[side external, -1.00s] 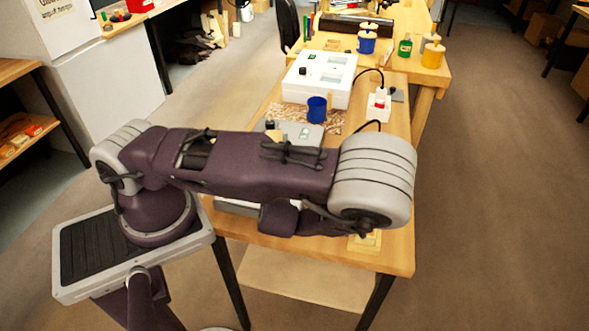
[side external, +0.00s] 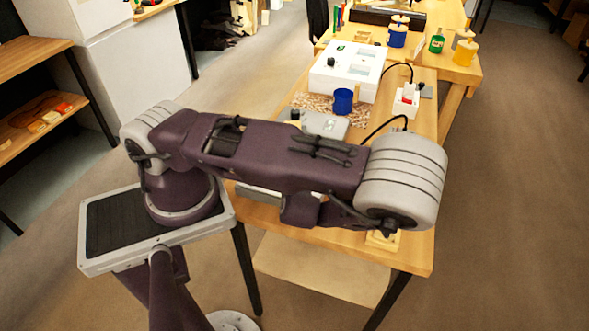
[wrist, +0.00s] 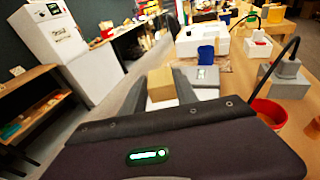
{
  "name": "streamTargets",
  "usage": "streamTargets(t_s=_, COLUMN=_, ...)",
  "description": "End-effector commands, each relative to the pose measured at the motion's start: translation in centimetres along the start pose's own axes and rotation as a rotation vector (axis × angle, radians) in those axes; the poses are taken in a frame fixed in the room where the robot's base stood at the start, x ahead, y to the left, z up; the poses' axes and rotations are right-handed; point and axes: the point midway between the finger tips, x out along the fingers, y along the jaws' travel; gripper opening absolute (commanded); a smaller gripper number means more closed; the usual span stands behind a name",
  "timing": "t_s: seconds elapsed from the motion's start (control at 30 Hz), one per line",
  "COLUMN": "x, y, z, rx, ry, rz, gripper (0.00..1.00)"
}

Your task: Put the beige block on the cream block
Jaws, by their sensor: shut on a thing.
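In the wrist view a beige block (wrist: 161,83) stands just past the dark housing of my gripper (wrist: 170,92). My gripper is shut on this block; its fingertips are mostly hidden by the housing, with grey surfaces beside and below the block. In the side view my gripper is hidden behind my arm. A pale yellow block-like piece (side external: 383,239) shows partly under my wrist, near the table's front right corner. It may be the cream block, but I cannot tell for sure. I cannot see whether the two touch.
On the table (side external: 330,240) stand a blue cup (side external: 343,101), a white box (side external: 335,85), a grey flat device (side external: 325,124) and a white socket with a cable (side external: 406,101). In the wrist view a red cup (wrist: 270,112) and grey box (wrist: 284,82) stand at the right.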

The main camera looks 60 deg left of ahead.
Motion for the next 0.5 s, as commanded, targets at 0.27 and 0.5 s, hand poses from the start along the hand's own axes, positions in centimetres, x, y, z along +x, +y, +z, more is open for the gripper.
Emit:
streamTargets(t_s=0.27, x=0.0, y=0.4, z=-0.2, rx=-0.003, ry=0.000, rz=0.016, gripper=0.00)
streamTargets(t_s=0.5, x=0.8, y=0.3, z=-4.9, rx=0.000, ry=-0.002, rz=0.014, gripper=0.00)
